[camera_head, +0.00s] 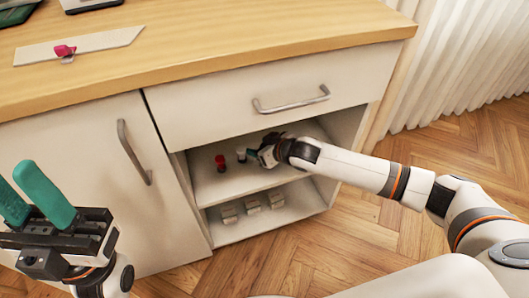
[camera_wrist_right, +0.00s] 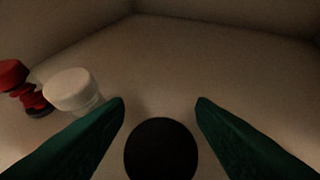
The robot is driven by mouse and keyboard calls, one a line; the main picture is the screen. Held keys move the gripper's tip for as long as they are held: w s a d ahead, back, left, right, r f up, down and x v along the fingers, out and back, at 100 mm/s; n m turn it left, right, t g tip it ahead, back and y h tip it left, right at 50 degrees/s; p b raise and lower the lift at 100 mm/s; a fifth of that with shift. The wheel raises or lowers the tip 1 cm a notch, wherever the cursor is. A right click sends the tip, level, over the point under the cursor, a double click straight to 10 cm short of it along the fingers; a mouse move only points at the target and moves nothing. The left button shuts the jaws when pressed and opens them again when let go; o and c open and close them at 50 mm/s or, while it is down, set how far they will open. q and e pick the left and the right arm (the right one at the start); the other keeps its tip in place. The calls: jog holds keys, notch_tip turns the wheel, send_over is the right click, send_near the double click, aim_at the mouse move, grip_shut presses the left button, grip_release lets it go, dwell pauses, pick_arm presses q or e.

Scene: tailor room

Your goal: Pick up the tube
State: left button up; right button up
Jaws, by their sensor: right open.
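My right gripper (camera_head: 259,155) reaches into the upper open shelf of the cabinet. In the right wrist view its green fingers (camera_wrist_right: 160,103) are open. A round black thing (camera_wrist_right: 160,150) shows low between them; I cannot tell whether it is the tube's top. A small white-capped item (camera_wrist_right: 72,90) stands just left of the left finger, and it shows in the head view (camera_head: 241,155). A red item with a dark base (camera_wrist_right: 22,88) stands further left, also in the head view (camera_head: 220,162). My left gripper (camera_head: 15,176) is open and empty at the lower left.
The upper shelf (camera_head: 215,187) has side walls and a drawer (camera_head: 250,105) above it. Several small pale items (camera_head: 252,207) lie on the lower shelf. A wooden top (camera_head: 200,45) holds a pale strip with a red item. Floor is clear at right.

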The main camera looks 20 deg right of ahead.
jog(key=c, duration=1.1)
jog(key=shift+r, duration=0.1)
